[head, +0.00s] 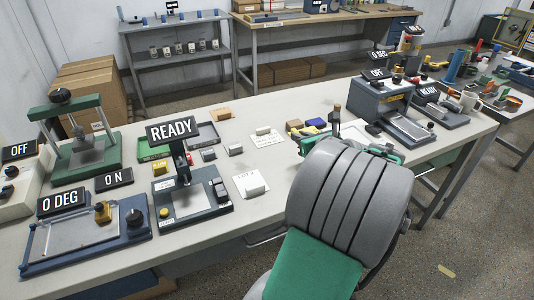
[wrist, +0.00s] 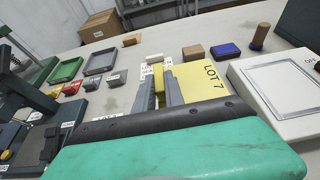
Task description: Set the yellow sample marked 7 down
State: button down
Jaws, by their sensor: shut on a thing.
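In the wrist view my gripper (wrist: 159,97) is shut on the yellow sample (wrist: 158,80), a narrow yellow piece between the two grey fingers. Just right of the fingers, a yellow card (wrist: 195,82) printed LOT 7 lies on the table, partly hidden by the right finger. I cannot tell whether the sample touches the surface below. In the head view my grey and green arm hides the fingers and the sample.
Beyond the fingers stand a brown block (wrist: 193,52), a blue block (wrist: 227,49) and a wooden peg (wrist: 260,37). A pale framed device (wrist: 285,92) is close on the right. Green (wrist: 66,70) and grey (wrist: 100,61) trays lie left. Open table (head: 215,165) shows left of my arm.

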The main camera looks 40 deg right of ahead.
send_over(276, 161)
jog(key=f, duration=0.6)
jog(key=shift+s+f, duration=0.3)
jog(key=shift+w+a+f+b, duration=0.1)
jog(key=shift+w+f+b, duration=0.05)
jog(key=shift+f, duration=0.8)
jog(key=shift+w+f+b, duration=0.1)
jog(key=shift+f+b, duration=0.05)
jog(key=shift+f, duration=0.75)
jog(key=shift+f, duration=0.2)
jog(key=c, duration=1.4)
grip_release()
jog(key=shift+r, duration=0.1)
